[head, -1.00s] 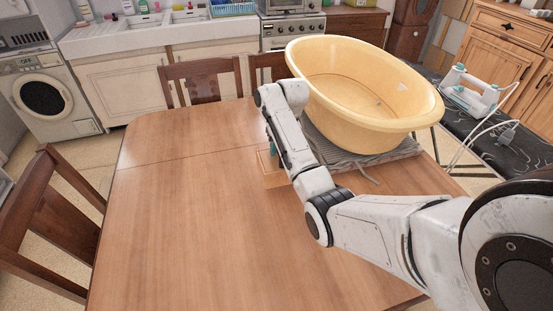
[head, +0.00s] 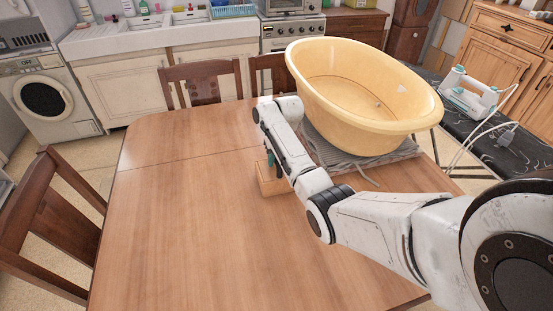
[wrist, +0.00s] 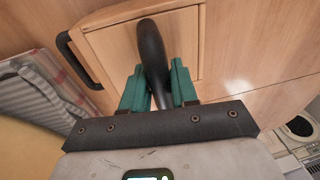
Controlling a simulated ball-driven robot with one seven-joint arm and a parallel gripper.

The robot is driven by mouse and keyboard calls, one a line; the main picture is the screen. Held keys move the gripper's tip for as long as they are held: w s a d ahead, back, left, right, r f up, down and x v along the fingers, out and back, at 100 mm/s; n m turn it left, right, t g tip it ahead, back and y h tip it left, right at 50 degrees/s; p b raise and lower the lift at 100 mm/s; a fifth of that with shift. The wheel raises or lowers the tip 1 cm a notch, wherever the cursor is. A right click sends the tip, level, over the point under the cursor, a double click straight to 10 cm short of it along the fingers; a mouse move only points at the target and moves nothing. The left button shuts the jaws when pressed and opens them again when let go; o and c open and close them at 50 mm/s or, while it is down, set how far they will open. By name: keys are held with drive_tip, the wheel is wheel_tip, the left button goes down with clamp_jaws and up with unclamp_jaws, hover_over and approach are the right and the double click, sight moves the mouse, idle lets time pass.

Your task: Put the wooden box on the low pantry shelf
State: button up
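The wooden box (head: 272,186) is on or just over the dining table, left of the yellow tub; I cannot tell whether its underside touches the table. In the wrist view the light wooden box (wrist: 108,48) shows its top face, a dark handle (wrist: 150,42) and a second dark handle (wrist: 76,62) at its left side. My gripper (wrist: 157,85) has its teal fingers on both sides of the first handle and looks shut on it. In the head view my gripper (head: 271,158) is at the box, partly hidden by my arm.
A large yellow tub (head: 350,90) stands on a striped grey cloth (head: 400,153) close to the right of the gripper. The table (head: 180,220) is bare at left and front. Chairs (head: 60,220) flank it. An ironing board (head: 530,140) with an iron (head: 468,95) is at right.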

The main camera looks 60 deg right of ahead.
drive_tip(key=o, duration=0.4)
drive_tip(key=shift+o, duration=0.2)
drive_tip(key=shift+r, duration=0.1)
